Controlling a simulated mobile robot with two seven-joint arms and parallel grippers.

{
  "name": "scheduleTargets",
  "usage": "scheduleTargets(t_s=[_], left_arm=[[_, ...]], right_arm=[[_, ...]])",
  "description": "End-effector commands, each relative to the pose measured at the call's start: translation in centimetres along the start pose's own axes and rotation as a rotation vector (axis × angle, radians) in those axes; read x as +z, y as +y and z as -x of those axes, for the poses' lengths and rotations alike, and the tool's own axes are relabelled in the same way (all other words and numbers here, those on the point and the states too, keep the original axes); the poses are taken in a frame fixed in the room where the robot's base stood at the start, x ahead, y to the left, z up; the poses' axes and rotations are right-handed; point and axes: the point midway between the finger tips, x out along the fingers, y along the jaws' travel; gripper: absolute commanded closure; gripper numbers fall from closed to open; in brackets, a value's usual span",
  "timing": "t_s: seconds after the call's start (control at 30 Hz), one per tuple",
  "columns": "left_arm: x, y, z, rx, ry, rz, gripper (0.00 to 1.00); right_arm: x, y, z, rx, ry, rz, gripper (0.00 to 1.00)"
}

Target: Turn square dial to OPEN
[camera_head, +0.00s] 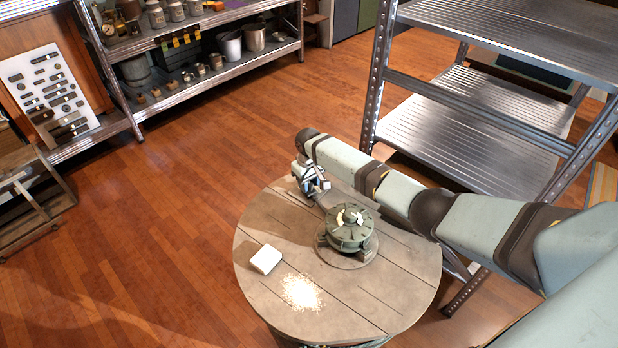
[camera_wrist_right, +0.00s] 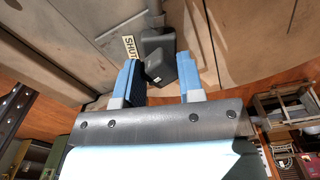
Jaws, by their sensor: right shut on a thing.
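The square dial (camera_wrist_right: 157,46) is a dark grey blocky knob in the right wrist view, on a tan planked surface. A pale label reading SHUT (camera_wrist_right: 130,47) lies just left of it. My right gripper (camera_wrist_right: 161,75) has blue fingers on either side of the knob and is shut on it. In the head view, my right gripper (camera_head: 318,186) is at the far edge of the round wooden table (camera_head: 390,297), behind a round green device (camera_head: 350,230). The dial is hidden there. An OPEN mark is not visible. My left gripper is not in view.
A white block (camera_head: 265,259) and a patch of pale crumbs (camera_head: 302,292) lie on the near left of the table. A metal shelf rack (camera_head: 470,125) stands behind my right arm. Stocked shelves (camera_head: 215,75) line the far left. The wooden floor between is clear.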

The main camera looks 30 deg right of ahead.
Motion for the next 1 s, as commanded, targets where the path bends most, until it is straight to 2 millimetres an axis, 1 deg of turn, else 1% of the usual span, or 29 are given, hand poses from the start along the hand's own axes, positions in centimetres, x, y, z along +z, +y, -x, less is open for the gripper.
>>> scheduleTargets(t_s=[0.03, 0.2, 0.6, 0.8, 1.0], left_arm=[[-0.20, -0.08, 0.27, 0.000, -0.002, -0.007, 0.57], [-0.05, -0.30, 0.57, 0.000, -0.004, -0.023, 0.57], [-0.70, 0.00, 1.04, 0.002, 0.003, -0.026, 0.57], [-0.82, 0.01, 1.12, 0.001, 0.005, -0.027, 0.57], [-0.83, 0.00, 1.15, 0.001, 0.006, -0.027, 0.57]], right_arm=[[-0.02, -0.01, 0.27, 0.000, 0.000, 0.043, 0.88], [-0.04, 0.04, 0.23, 0.000, 0.001, 0.204, 0.88], [-0.10, 0.01, 0.13, 0.000, 0.003, 0.576, 0.88], [-0.10, 0.02, 0.09, 0.000, 0.003, 0.725, 0.88], [-0.11, 0.02, 0.07, 0.000, 0.002, 0.829, 0.88]])
